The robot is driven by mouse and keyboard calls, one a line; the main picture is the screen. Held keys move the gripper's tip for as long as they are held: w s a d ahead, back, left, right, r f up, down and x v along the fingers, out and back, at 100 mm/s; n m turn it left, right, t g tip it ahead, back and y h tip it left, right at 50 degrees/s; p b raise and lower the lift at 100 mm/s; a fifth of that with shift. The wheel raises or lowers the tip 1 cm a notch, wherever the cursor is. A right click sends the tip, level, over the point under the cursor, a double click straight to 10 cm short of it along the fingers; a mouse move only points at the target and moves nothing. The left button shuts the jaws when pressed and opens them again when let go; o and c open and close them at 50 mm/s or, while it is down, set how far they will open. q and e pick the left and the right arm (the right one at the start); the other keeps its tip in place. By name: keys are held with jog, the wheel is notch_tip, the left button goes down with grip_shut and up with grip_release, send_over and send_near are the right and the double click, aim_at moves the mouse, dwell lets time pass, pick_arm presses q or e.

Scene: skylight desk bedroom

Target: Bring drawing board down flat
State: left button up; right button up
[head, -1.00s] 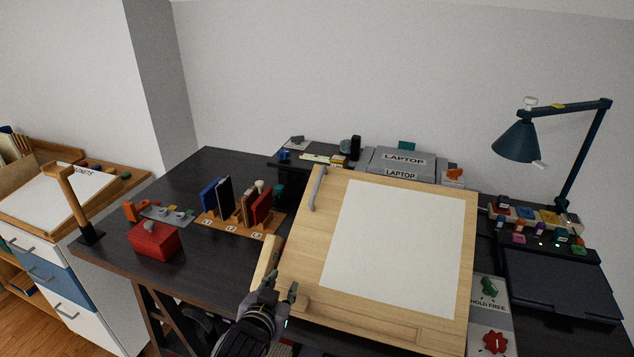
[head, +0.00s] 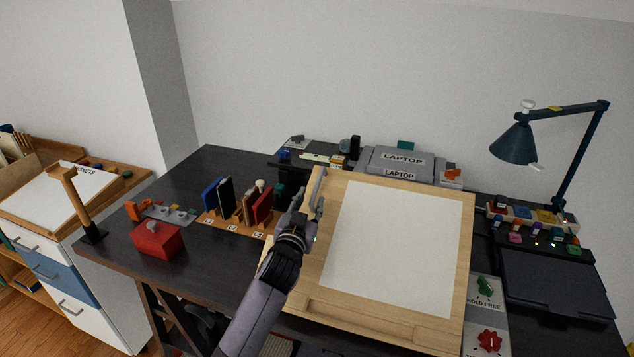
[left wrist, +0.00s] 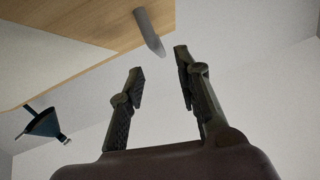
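The tilted drawing board (head: 330,290) stands on the dark desk with a white sheet (head: 400,245) on its face. A grey handle (head: 319,186) is at its upper left edge. My left gripper (head: 304,200) is beside the board's left edge, just below the handle. In the left wrist view the handle (left wrist: 150,32) shows beyond the fingertips of my left gripper (left wrist: 160,62). The fingers are apart with nothing between them. The board's wooden surface (left wrist: 75,35) fills the upper left there. My right gripper is not in view.
A desk lamp (head: 515,142) stands at the right. Laptop boxes (head: 402,160) are behind the board. A signed panel (head: 487,290) with green and red knobs is right of it. An organizer (head: 232,224) and a red box (head: 158,240) are to the left on the desk (head: 195,180).

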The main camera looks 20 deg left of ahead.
aim_at(316, 187)
pick_arm(q)
jog(key=w, duration=0.4)
jog(key=w+p, duration=0.1)
jog(key=w, duration=0.2)
jog(key=shift+w+a, duration=0.2)
jog(key=shift+w, duration=0.15)
jog(key=shift+c, duration=0.2)
grip_shut()
dwell(0.4)
